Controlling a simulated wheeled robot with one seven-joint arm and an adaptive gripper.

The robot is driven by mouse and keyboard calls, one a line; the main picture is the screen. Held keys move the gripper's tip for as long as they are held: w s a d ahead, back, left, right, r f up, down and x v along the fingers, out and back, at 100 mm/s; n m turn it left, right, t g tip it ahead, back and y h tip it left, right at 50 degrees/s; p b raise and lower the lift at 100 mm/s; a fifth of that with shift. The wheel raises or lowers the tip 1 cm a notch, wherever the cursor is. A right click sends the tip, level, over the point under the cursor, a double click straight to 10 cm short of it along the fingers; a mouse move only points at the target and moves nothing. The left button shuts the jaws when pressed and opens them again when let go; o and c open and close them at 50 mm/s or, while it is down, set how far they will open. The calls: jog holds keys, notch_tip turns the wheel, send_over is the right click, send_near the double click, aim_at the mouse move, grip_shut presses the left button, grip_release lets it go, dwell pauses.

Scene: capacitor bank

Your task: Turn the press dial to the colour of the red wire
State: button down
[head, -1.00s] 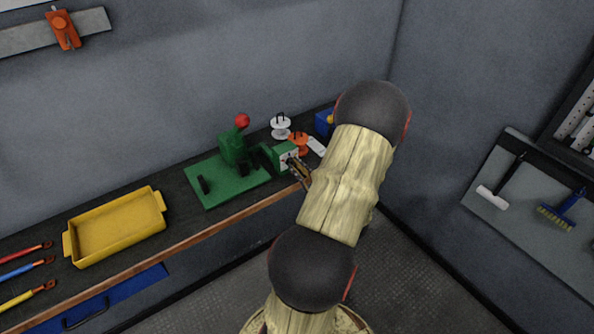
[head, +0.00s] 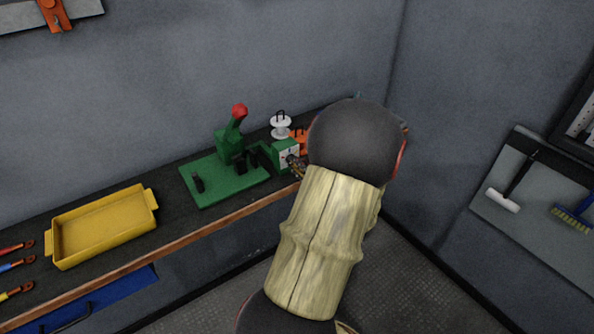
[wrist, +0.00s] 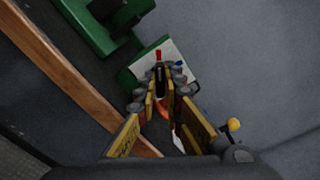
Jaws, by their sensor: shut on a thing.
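The green press (head: 228,168) stands on the bench with a red-knobbed lever. Its green dial box has a white face (head: 289,156) toward the bench's front edge. My gripper (wrist: 163,84) is at that face, shut on the dark dial knob (wrist: 160,70), whose tip lies near the red mark. In the head view my arm hides most of the gripper. The red wire (head: 14,249) lies at the far left of the bench.
A yellow tray (head: 102,228) sits on the bench left of the press. The bench has a wooden front edge (head: 215,230).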

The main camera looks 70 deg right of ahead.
dwell(0.4)
jog(key=c, duration=2)
grip_release()
jog(key=shift+o, duration=0.4)
jog(key=v, duration=1.2)
